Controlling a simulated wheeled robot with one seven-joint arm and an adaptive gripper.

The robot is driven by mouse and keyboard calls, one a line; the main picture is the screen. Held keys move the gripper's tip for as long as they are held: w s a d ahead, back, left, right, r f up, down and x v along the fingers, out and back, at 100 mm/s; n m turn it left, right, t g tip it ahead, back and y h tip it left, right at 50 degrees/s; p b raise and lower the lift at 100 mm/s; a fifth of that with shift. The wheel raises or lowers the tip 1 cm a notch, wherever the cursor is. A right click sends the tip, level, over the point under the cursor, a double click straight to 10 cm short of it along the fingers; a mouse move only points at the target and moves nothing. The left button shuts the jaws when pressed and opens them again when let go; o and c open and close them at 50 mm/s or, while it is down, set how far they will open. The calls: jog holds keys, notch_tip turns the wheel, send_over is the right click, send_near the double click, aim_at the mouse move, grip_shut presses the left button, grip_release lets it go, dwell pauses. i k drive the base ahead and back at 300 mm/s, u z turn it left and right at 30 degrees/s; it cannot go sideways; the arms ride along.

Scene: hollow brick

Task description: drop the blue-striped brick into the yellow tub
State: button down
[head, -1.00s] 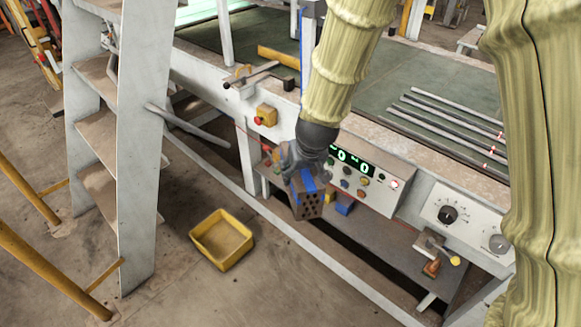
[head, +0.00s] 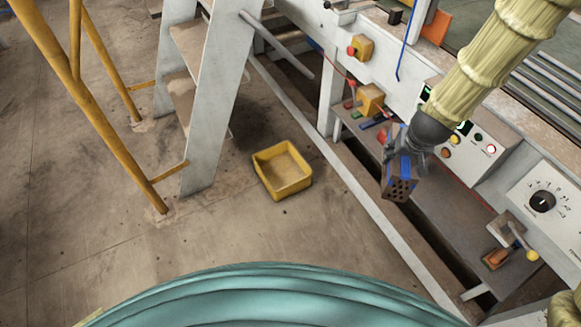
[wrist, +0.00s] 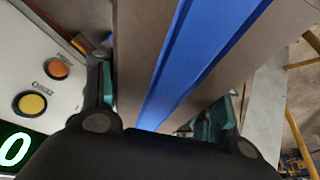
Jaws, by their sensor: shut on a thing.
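The blue-striped brick (head: 399,182) is grey-brown with holes in its lower end face and a blue stripe. My gripper (head: 408,150) is shut on it and holds it in the air, tilted, in front of the machine's lower shelf. In the wrist view the brick (wrist: 215,65) fills the middle, its blue stripe running lengthwise between my fingers. The yellow tub (head: 284,171) stands on the floor to the left of the brick, apart from it. It looks empty in the head view.
A grey step ladder (head: 215,100) and yellow rails (head: 90,95) stand left of the tub. The machine's control panel (head: 530,200) and lower shelf (head: 440,225) are at the right, with small items on the shelf. Floor in front of the tub is clear.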

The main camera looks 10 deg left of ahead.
aim_at(285, 173)
jog(key=u, duration=2.8)
jog(key=k, duration=0.95)
jog(key=z, duration=1.95)
jog(key=i, duration=1)
